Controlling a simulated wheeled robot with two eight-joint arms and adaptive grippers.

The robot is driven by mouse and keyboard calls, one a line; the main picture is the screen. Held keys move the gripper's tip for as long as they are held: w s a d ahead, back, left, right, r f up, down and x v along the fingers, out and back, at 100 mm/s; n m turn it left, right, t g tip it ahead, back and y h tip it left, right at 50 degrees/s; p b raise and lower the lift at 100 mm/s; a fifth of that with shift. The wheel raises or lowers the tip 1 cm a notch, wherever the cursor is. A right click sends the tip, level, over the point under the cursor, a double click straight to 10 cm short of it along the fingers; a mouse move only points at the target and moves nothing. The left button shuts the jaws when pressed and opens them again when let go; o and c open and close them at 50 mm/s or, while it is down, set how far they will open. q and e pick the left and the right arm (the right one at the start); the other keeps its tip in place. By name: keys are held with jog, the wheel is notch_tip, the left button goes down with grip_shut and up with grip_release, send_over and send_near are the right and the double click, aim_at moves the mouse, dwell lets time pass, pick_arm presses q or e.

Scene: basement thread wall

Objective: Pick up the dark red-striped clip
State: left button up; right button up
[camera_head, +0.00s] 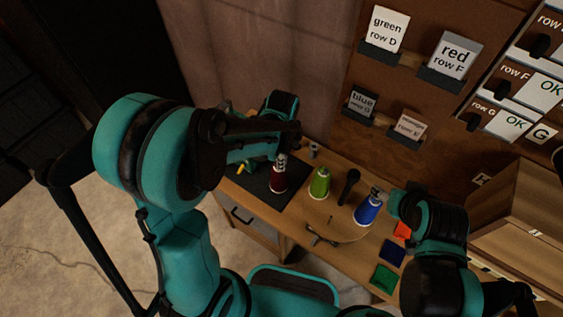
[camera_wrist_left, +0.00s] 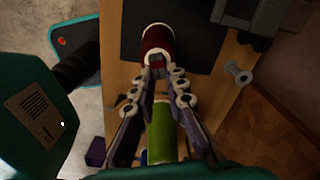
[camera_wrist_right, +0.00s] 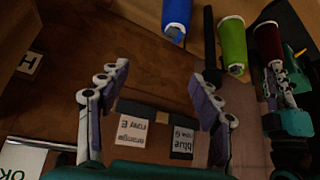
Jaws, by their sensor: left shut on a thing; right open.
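My left gripper (camera_head: 281,158) is shut on the top of a dark red spool (camera_head: 278,177). The spool is upright at the black mat (camera_head: 252,185); I cannot tell whether its base touches. The left wrist view shows the fingertips (camera_wrist_left: 156,72) closed at the spool's (camera_wrist_left: 157,42) pale end. A small dark clip-like thing (camera_head: 320,238) lies on the front of the table; no red stripe can be made out. My right gripper (camera_head: 382,194) is by the top of the blue spool (camera_head: 367,211). In the right wrist view its fingers (camera_wrist_right: 160,78) are apart, with nothing between them.
A green spool (camera_head: 319,184) and a black handled thing (camera_head: 349,187) stand between the dark red and blue spools. Orange, blue and green (camera_head: 384,278) patches lie at the table's right. A small grey spool (camera_head: 314,150) stands at the back. Labelled holders (camera_head: 440,76) hang on the wall.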

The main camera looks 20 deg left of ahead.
pick_arm(q)
jog(key=s+d+r+p, duration=0.3)
jog(key=s+d+r, duration=0.1)
jog(key=d+r, duration=0.6)
jog(key=shift+d+r, duration=0.15)
jog(key=shift+d, duration=0.3)
jog(key=shift+a, duration=0.1)
